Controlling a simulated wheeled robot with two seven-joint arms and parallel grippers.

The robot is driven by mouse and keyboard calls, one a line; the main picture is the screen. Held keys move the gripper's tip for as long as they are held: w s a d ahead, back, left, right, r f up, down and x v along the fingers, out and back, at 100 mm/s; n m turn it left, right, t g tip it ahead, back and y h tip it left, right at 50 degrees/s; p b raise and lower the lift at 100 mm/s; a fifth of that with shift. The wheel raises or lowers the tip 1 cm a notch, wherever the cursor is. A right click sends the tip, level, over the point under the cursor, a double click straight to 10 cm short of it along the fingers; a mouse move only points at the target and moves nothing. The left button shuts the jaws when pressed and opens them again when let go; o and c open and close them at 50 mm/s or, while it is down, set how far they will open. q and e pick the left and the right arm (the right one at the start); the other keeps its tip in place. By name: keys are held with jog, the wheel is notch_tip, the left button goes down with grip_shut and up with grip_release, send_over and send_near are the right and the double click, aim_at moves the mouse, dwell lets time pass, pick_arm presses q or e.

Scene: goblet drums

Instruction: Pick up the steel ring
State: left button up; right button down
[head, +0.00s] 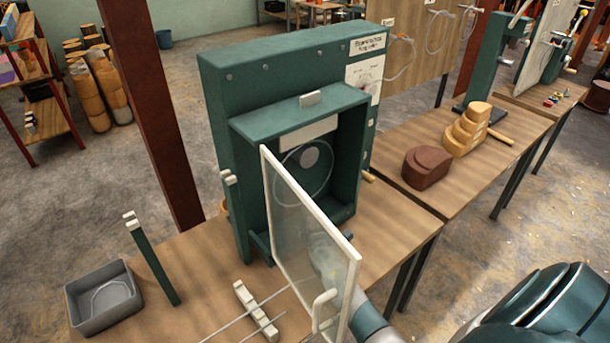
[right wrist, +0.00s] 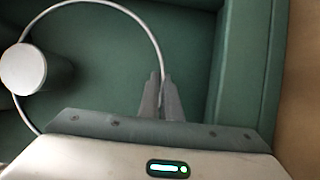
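The steel ring is a thin grey hoop in the recess of the green machine (head: 228,97). It hangs around a round pale-faced hub (head: 310,156), also at the left of the right wrist view (right wrist: 22,69). The hub covers part of the ring (right wrist: 152,38) there. My right gripper (right wrist: 161,82) has its fingertips close together on the ring's side opposite the hub, with the wire between them. In the head view this gripper is hidden or blurred behind the open clear door. My left gripper is not in view.
The pale-framed door (head: 308,235) stands open in front of the recess. A grey tray (head: 107,322) with a thin outline inside, a green post (head: 152,262) and a rack with rods (head: 255,310) are at the front left. Brown and yellow blocks stand on the right bench.

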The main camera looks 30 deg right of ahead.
jog(key=shift+r, duration=0.1)
jog(key=shift+r+p, duration=0.6)
jog(key=shift+r, duration=0.25)
notch_tip(320, 180, up, 3)
jog(key=shift+f+p, duration=0.1)
jog(key=shift+p, duration=0.85)
jog(key=s+d+r+p, duration=0.3)
jog(key=s+d+r, duration=0.2)
jog(key=s, duration=0.5)
jog(key=shift+d+r+p, duration=0.3)
jog(key=shift+d+r, duration=0.1)
jog(key=shift+r, duration=0.3)
jog(key=shift+s, duration=0.1)
